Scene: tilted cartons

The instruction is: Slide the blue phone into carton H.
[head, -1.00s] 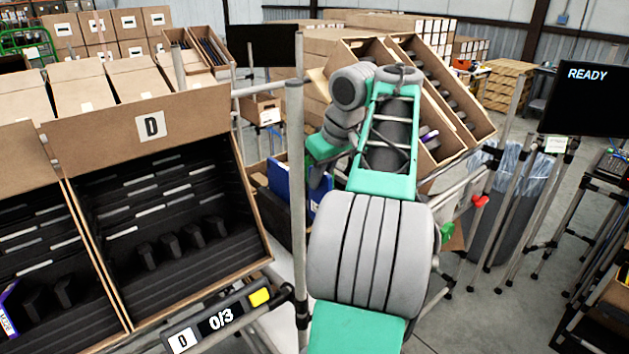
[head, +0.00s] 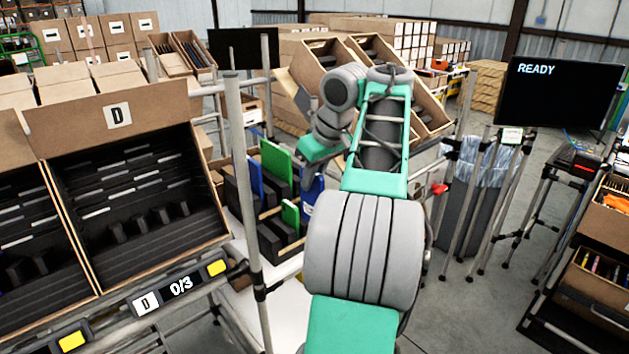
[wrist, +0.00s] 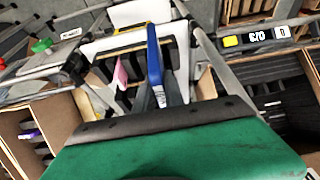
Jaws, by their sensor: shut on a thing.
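My gripper (wrist: 157,96) is shut on a blue phone (wrist: 154,60), which stands up between the fingers in the wrist view. In the head view a blue panel, seemingly the same phone (head: 312,192), shows beside my arm, and the fingers are mostly hidden by my own links. Below the phone in the wrist view is an open box with dark slots. I can read no H on any carton; the label of carton H is not in view or too small.
A slotted box holds green phones (head: 275,166) and another blue one (head: 255,178). A grey post (head: 243,200) stands between.

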